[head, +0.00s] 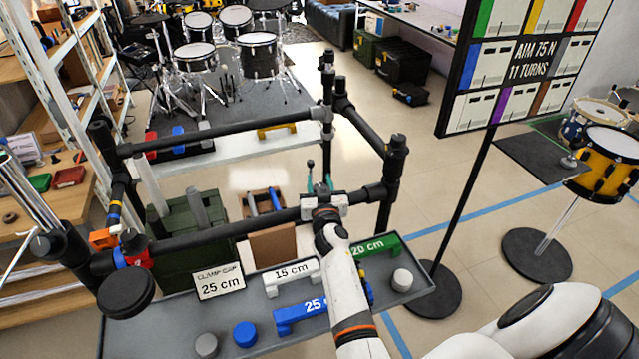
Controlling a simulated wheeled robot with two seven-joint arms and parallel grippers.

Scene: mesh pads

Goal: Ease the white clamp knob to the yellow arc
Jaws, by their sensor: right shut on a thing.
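A light grey-white clamp (342,200) sits on the front black bar of the rack, near its right upright. My right gripper (326,216) comes up from below and is shut at the front of this clamp. The white clamp knob is hidden behind the gripper, so its angle cannot be read. The yellow arc cannot be made out. My left gripper is not in view.
A grey tray (170,318) below the bar holds a white 15 cm block (291,276), a blue 25 cm block (290,318), a green 20 cm block (384,245) and several round pieces. A sign (530,60) reads "AIM 75 N 11 TURNS". An orange clamp (103,238) is at left.

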